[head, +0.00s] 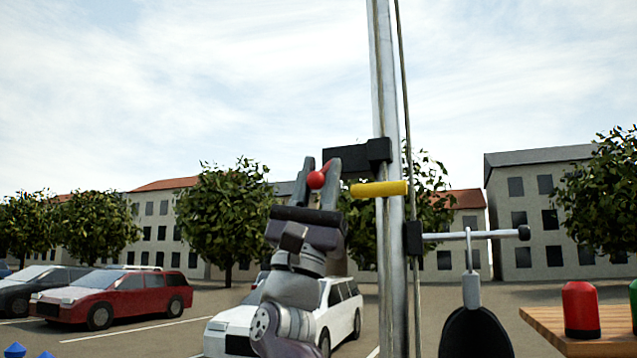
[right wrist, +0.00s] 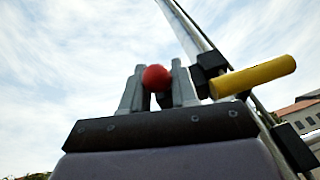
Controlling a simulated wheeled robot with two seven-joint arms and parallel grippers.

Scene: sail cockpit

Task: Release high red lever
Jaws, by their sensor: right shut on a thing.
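The high red lever shows as a red ball knob (head: 316,180) beside a black block (head: 345,157) on the tall metal mast (head: 389,240). My right gripper (head: 318,172) is raised to it from below, with one finger on each side of the red knob. It is shut on the lever. In the right wrist view the red knob (right wrist: 156,78) sits between the two fingertips (right wrist: 157,85), and the lever's stem is mostly hidden. My left gripper is not in view.
A yellow handle (head: 379,189) sticks out from the mast just right of my gripper. A black-tipped bar (head: 475,235) with a hanging black item (head: 474,330) extends right. A wooden table (head: 553,325) holds a red object (head: 581,310). Open air lies left of my gripper.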

